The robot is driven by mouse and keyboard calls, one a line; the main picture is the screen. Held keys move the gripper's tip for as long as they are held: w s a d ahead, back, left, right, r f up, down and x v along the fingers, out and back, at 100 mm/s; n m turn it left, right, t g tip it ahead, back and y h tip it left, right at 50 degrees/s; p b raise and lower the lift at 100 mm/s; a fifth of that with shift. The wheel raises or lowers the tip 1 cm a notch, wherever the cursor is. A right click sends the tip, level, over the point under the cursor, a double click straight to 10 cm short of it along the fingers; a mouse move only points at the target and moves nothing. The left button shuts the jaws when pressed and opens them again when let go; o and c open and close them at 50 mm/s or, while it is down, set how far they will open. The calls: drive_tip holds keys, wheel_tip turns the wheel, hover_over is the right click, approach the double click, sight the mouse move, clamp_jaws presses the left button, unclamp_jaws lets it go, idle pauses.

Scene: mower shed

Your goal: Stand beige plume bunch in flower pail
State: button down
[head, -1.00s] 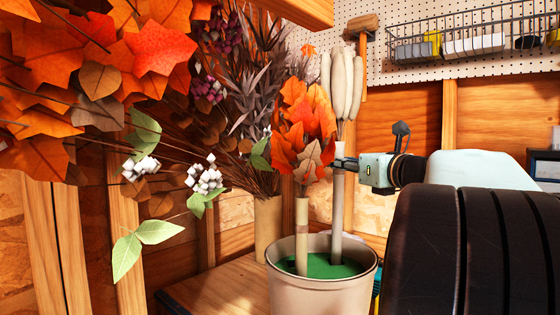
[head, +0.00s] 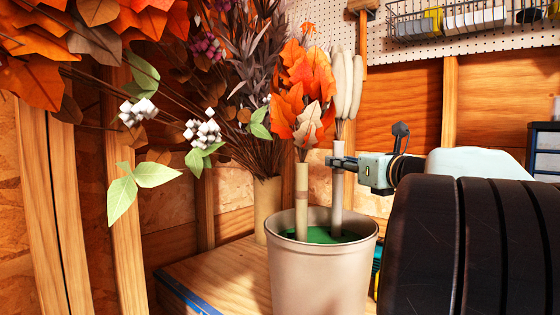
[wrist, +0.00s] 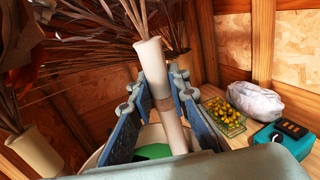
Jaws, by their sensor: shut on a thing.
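The beige plume bunch (head: 347,85) is upright, with pale plume heads on a long pale stem. My gripper (head: 340,162) is shut on its stem above the pail rim. The stem also shows between my fingers in the wrist view (wrist: 160,75). The flower pail (head: 318,280) is cream with a green filling. The stem's lower end is inside the pail's outline, near the green surface; whether it touches or enters it I cannot tell. In the wrist view my fingers (wrist: 160,95) hide much of the pail.
An orange leaf bunch (head: 302,90) stands in the pail, just left of the plumes. A tan vase (head: 267,205) of dark stems is behind. Orange foliage hangs at upper left. A teal box (wrist: 280,137), white bag (wrist: 256,102) and yellow-filled basket (wrist: 224,116) lie to the right.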

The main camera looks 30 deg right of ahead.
drive_tip(key=shift+f, duration=0.1)
drive_tip(key=c, duration=1.8)
unclamp_jaws()
drive_tip(key=shift+o, duration=0.2)
drive_tip(key=s, duration=0.7)
drive_tip(key=shift+s, duration=0.3)
